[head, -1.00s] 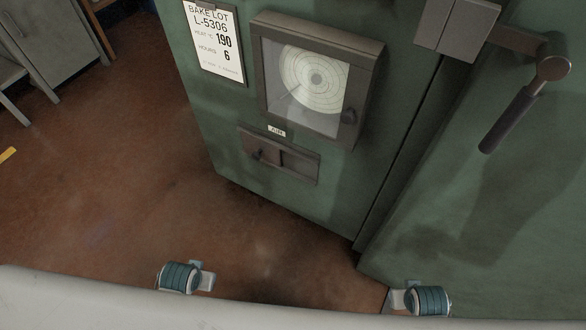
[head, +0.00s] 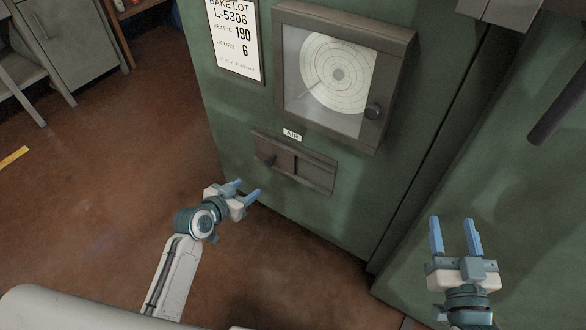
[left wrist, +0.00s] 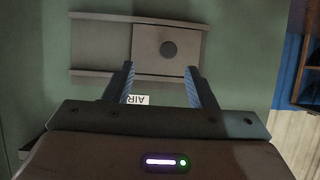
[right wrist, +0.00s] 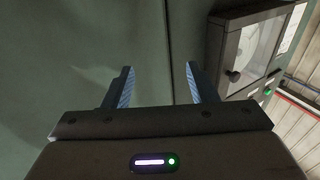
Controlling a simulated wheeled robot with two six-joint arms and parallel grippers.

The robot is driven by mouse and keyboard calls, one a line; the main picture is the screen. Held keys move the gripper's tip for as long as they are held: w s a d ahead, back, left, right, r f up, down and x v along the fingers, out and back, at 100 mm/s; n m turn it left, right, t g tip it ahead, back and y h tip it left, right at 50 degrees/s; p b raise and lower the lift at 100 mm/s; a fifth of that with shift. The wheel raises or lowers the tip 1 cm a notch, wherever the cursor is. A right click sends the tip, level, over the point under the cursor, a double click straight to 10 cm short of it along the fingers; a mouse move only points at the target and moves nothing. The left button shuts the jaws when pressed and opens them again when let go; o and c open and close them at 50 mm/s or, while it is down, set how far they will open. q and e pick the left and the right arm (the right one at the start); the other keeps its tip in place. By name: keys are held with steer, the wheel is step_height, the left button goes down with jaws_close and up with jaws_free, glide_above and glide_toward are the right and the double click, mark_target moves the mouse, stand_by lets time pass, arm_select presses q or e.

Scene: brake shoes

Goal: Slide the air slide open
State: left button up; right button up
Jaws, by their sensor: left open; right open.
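The air slide (head: 310,172) is a dark metal frame low on the green oven front, under a small AIR label (head: 292,135). Its plate with a round knob (head: 270,160) sits at the left end of the frame. In the left wrist view the slide appears upside down, with the plate and knob (left wrist: 169,49) on the right. My left gripper (head: 243,188) is open and empty, below and left of the slide, apart from it. In its wrist view the knob lies ahead, between and beyond the fingertips (left wrist: 159,70). My right gripper (head: 453,222) is open and empty in front of the green panel on the right.
A chart recorder box (head: 398,50) with a glass door and knob projects above the slide. A bake lot card (head: 235,40) hangs left of it. A dark handle (head: 558,108) hangs at the upper right.

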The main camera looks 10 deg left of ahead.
mark_target(269, 164)
arm_select(q)
steer(key=shift+t, duration=0.4)
steer(key=x, duration=0.3)
steer(key=a+b+x, duration=0.1)
steer(key=x, duration=0.3)
steer(key=w+r+b+x, duration=0.1)
steer(key=x, duration=0.3)
steer(key=shift+a+f, duration=0.1)
steer(key=shift+a, duration=0.05)
steer(key=shift+w+f, duration=0.2)
steer(key=shift+w, duration=0.15)
arm_select(e)
step_height(269, 164, up, 12)
steer(key=s+n+t+y, duration=0.1)
steer(key=s+t+y, duration=0.1)
steer(key=t, duration=0.6)
steer(key=shift+n, duration=0.3)
arm_select(q)
jaws_close()
steer(key=shift+d+r, duration=0.15)
steer(key=shift+d, duration=0.2)
steer(key=shift+s, duration=0.1)
arm_select(e)
steer(key=shift+s+r+h, duration=0.1)
steer(key=shift+s+h, duration=0.2)
